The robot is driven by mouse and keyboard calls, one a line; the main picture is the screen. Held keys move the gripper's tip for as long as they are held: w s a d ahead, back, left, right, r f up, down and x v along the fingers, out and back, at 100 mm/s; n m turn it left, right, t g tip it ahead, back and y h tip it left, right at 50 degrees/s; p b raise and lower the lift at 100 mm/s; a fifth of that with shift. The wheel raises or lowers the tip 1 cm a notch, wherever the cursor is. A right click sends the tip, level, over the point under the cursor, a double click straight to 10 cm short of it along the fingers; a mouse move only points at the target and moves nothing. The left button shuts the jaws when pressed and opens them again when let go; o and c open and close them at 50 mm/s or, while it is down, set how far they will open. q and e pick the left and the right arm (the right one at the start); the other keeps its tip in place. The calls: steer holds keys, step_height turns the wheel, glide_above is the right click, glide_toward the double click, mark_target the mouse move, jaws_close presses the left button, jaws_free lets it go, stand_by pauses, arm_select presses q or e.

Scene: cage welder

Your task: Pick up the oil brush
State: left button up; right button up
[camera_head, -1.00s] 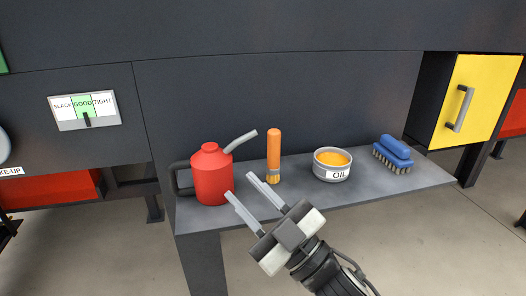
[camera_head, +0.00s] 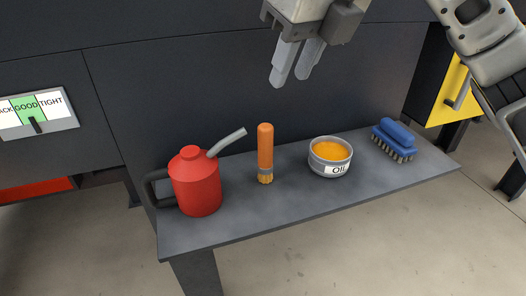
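The oil brush (camera_head: 265,150) stands upright on the grey shelf (camera_head: 230,225), with an orange handle on top and tan bristles at the bottom. It is between the red oil can and the tin marked OIL. My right gripper (camera_head: 295,78) hangs from the top of the head view with its fingers pointing down. It is above and a little to the right of the brush, apart from it. A gap shows between the two fingers and nothing is between them. My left gripper is not in view.
A red oil can (camera_head: 196,185) stands left of the brush, its grey spout reaching toward the handle. An open tin marked OIL (camera_head: 330,158) and a blue scrub brush (camera_head: 394,140) are to the right. A dark panel rises behind the shelf; a yellow box (camera_head: 441,97) is at right.

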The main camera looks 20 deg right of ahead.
mark_target(268, 127)
steer(key=x, duration=1)
steer(key=shift+s+p, duration=0.1)
steer(key=shift+p, duration=0.25)
steer(key=shift+p+x, duration=0.75)
steer(key=shift+x, duration=1.95)
jaws_close()
